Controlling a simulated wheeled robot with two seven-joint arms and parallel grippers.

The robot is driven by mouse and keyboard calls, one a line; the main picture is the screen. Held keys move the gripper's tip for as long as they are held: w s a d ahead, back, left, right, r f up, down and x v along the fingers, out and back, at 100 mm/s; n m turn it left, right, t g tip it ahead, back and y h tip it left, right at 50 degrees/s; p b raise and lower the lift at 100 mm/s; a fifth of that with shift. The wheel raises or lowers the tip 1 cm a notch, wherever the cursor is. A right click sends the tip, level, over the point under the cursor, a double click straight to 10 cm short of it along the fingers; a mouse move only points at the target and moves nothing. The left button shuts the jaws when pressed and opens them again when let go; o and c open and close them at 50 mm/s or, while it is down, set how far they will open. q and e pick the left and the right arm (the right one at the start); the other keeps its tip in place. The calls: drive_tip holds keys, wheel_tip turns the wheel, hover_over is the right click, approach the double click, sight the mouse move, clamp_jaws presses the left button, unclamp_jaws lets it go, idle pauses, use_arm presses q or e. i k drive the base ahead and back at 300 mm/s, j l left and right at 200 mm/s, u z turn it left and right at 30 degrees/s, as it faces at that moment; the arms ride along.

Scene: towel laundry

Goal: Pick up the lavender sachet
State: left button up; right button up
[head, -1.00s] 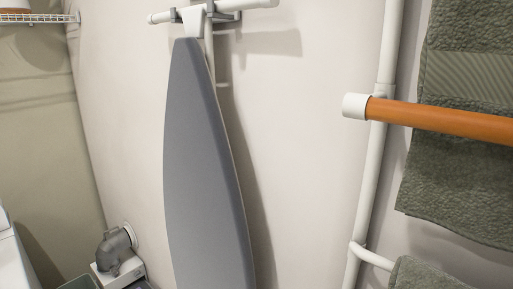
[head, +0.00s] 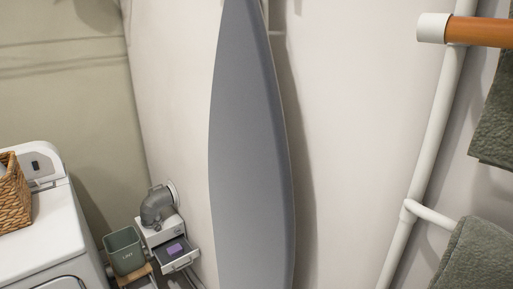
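A small purple item, which looks like the lavender sachet (head: 175,249), lies in the open drawer (head: 186,262) of a small white unit at the lower left of the head view. It is small and far off, so its details are hard to tell. Neither of my grippers is in view.
A white machine (head: 60,225) with a wicker basket (head: 13,193) is at far left. An ironing board (head: 250,150) hangs centrally; a towel rack (head: 421,185) is right.

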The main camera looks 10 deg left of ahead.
sight(174, 250)
drive_tip(key=u, duration=1.3)
